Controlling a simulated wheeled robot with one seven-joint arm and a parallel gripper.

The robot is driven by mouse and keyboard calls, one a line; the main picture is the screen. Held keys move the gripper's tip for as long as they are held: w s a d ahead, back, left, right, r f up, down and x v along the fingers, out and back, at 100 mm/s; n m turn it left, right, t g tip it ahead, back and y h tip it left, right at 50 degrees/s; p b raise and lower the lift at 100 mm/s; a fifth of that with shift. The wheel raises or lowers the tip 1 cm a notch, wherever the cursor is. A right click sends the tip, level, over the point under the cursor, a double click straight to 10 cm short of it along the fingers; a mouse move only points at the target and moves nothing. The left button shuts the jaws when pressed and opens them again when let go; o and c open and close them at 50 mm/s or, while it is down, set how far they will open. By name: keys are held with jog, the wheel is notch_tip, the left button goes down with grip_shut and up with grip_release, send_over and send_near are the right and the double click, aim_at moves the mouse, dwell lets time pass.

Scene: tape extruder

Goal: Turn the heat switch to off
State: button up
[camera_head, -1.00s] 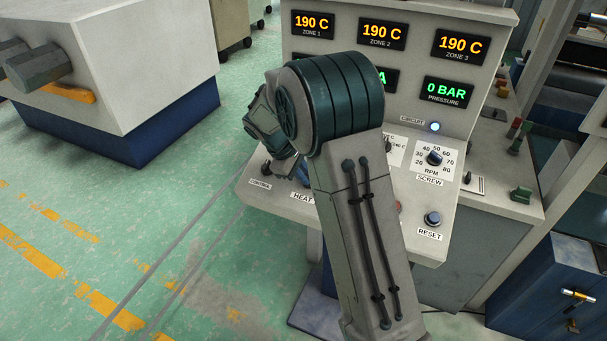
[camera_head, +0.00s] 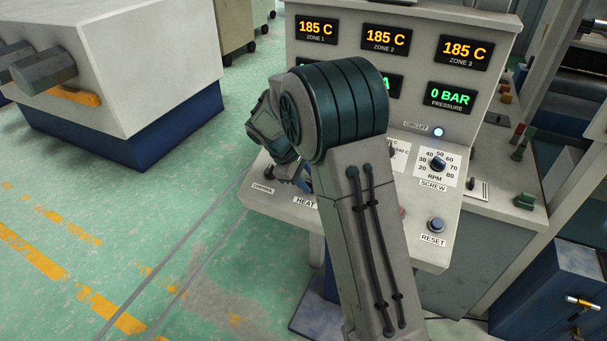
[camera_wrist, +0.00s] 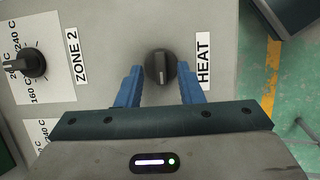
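The heat switch (camera_wrist: 160,67) is a round black knob beside the HEAT label (camera_wrist: 203,60) in the wrist view. Its pale pointer line runs roughly along the picture's vertical. My gripper (camera_wrist: 160,85) is open, with one blue finger on each side of the knob and a gap visible on both sides. In the head view the HEAT label (camera_head: 304,202) shows at the panel's front left, but my arm hides the knob and the fingertips.
The ZONE 2 knob (camera_wrist: 33,64) sits to the left in the wrist view. The head view shows the screw knob (camera_head: 437,164), reset button (camera_head: 436,225), lit circuit lamp (camera_head: 438,132) and temperature displays (camera_head: 386,38) reading 185 C.

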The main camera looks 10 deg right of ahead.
jog(key=b+v, duration=0.1)
jog(key=v, duration=1.2)
jog(key=shift+a+r, duration=0.2)
jog(key=shift+r, duration=0.15)
jog(key=shift+s, duration=0.1)
jog(key=s+d+f+m+y, duration=0.1)
jog(key=s+d+m+y, duration=0.1)
jog(key=s, duration=0.7)
jog(key=s+d+m+t+y, duration=0.1)
jog(key=s+m, duration=0.3)
jog(key=s, duration=0.5)
jog(key=s+d+f+m+t+y, duration=0.1)
jog(key=s+d+m, duration=0.3)
jog(key=s, duration=0.5)
jog(key=shift+s+f+y, duration=0.4)
jog(key=shift+y, duration=0.4)
jog(key=shift+d, duration=0.1)
